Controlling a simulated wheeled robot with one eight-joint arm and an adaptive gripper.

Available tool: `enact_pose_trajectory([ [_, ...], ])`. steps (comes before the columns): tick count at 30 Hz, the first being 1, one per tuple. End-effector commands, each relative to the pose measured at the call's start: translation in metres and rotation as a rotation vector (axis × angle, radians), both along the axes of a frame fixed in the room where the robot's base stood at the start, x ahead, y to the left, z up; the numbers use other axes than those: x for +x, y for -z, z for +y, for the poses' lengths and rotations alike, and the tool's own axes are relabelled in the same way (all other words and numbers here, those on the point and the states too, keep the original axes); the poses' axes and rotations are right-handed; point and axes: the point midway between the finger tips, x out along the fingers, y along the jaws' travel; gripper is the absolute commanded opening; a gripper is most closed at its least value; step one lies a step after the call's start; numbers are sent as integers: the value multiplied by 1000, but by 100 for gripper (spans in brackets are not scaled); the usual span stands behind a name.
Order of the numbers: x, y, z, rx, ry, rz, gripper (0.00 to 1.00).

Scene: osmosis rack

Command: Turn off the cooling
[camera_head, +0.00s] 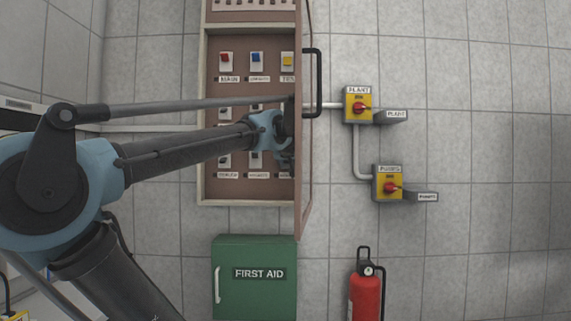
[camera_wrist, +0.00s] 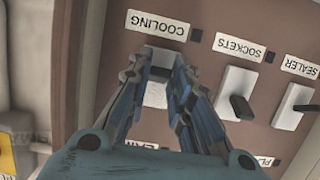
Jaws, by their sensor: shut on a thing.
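In the wrist view, the cooling switch has a white plate (camera_wrist: 156,94) under an upside-down "COOLING" label (camera_wrist: 157,25). My gripper (camera_wrist: 164,88) is at this plate, its two fingers on either side of it. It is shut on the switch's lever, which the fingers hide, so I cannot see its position. In the head view, my gripper (camera_head: 285,155) reaches into the open switch cabinet (camera_head: 202,120) near its right side, and my arm covers part of the middle row.
The sockets switch (camera_wrist: 236,105) and sealer switch (camera_wrist: 292,106) sit close beside it. The cabinet door (camera_head: 305,190) stands open near my wrist. Plant (camera_head: 358,106) and pumps (camera_head: 389,185) rotary switches are on the wall to the right. A first aid box (camera_head: 255,290) and fire extinguisher (camera_head: 366,295) are below.

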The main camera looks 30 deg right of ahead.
Motion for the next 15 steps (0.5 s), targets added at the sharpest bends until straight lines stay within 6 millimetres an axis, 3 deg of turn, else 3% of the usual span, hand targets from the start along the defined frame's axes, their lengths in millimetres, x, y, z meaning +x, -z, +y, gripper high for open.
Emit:
enact_pose_trajectory([
  [5, 1, 1, 2, 3, -6, 1, 0],
  [6, 1, 1, 2, 3, -6, 1, 22],
  [9, 1, 0, 2, 2, -5, 1, 40],
  [15, 0, 0, 1, 1, -3, 0, 40],
])
